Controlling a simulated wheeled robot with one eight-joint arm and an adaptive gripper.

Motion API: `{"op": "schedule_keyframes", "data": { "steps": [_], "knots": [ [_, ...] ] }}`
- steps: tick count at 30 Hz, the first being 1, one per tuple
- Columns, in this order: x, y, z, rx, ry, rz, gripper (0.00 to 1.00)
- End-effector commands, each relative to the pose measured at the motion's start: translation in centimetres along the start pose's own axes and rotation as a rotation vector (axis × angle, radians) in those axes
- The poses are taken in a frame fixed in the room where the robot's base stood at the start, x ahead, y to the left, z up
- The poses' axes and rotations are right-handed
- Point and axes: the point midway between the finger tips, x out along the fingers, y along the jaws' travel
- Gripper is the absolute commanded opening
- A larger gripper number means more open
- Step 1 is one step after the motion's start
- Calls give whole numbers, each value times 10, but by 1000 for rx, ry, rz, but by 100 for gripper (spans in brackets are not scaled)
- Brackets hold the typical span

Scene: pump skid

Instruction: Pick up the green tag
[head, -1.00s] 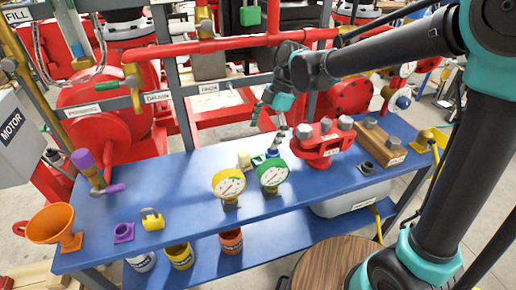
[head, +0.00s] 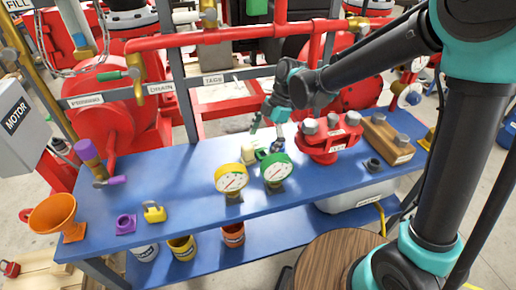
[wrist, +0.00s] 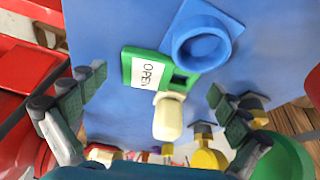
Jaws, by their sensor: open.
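The green tag (wrist: 148,72) with a white "OPEN" label lies on the blue bench top. In the head view only a small green part of it (head: 262,154) shows behind the gauges. In the wrist view a cream rounded piece (wrist: 168,116) stands against or over its lower edge; I cannot tell if they touch. My gripper (wrist: 158,93) is open and empty, its fingers spread to either side of the tag. In the head view my gripper (head: 267,126) hangs above the bench behind the gauges, apart from the tag.
A blue ring on a square base (wrist: 202,42) sits right beside the tag. A yellow gauge (head: 231,178) and a green gauge (head: 276,170) stand in front. A red flanged valve (head: 328,138) stands to the right.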

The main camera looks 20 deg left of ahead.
Motion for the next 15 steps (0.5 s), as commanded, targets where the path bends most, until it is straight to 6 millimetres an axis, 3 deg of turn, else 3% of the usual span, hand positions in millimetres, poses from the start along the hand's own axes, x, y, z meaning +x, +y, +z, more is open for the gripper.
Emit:
{"op": "schedule_keyframes", "data": {
  "steps": [2, 15],
  "knots": [
    [0, 0, 0, 0, 0, 0, 99],
    [0, 0, 0, 0, 0, 0, 46]
  ]
}}
